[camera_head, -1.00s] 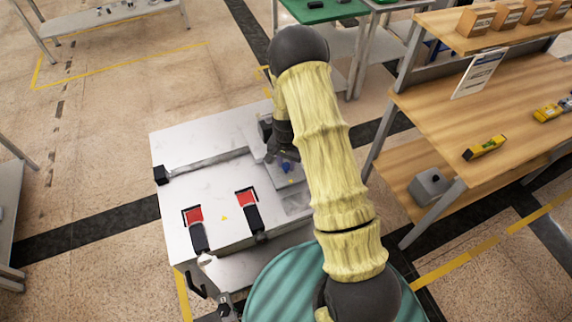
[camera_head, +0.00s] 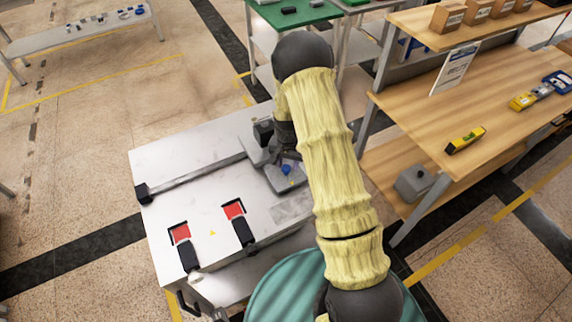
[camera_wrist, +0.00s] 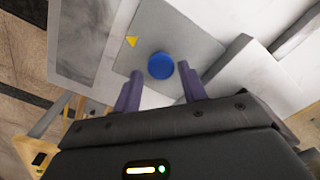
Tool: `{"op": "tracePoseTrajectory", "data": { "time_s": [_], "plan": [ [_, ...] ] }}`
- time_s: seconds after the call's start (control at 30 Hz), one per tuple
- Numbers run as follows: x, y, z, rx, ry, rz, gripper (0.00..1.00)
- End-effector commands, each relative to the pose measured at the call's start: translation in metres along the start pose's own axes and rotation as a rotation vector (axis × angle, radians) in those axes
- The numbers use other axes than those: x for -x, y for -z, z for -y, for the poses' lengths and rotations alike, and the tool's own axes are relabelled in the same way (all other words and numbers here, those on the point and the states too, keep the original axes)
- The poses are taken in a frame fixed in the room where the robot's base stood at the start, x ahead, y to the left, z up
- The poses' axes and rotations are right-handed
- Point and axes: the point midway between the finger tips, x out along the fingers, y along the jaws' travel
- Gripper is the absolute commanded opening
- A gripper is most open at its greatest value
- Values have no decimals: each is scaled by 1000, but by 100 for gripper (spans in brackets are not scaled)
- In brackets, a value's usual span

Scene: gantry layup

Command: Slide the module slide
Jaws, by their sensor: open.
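The module slide appears as a grey plate (camera_head: 281,181) with a blue round knob (camera_head: 287,169) on the white worktable (camera_head: 190,215). In the wrist view the plate (camera_wrist: 185,35) carries a yellow triangle and the blue knob (camera_wrist: 161,65). My gripper (camera_wrist: 159,72) is open. Its two purple fingers point toward the knob, one to each side in the picture. I cannot tell whether they touch it or how high they are. In the head view my gripper (camera_head: 288,150) is over the slide and partly hidden by my arm.
A grey rail with a black end block (camera_head: 142,192) runs across the worktable. Two red pads with black handles (camera_head: 243,231) are at its front. A wooden bench (camera_head: 480,85) with a yellow level (camera_head: 466,140) stands right, a green table (camera_head: 290,12) behind.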

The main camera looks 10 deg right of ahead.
Motion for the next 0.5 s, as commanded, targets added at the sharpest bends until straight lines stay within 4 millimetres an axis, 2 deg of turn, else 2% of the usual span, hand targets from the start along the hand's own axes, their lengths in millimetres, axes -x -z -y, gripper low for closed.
{"op": "tracePoseTrajectory", "data": {
  "time_s": [0.33,0.5],
  "plan": [
    [-1,-4,1,2,-1,8,50],
    [9,-3,1,2,-1,8,50]
  ]
}}
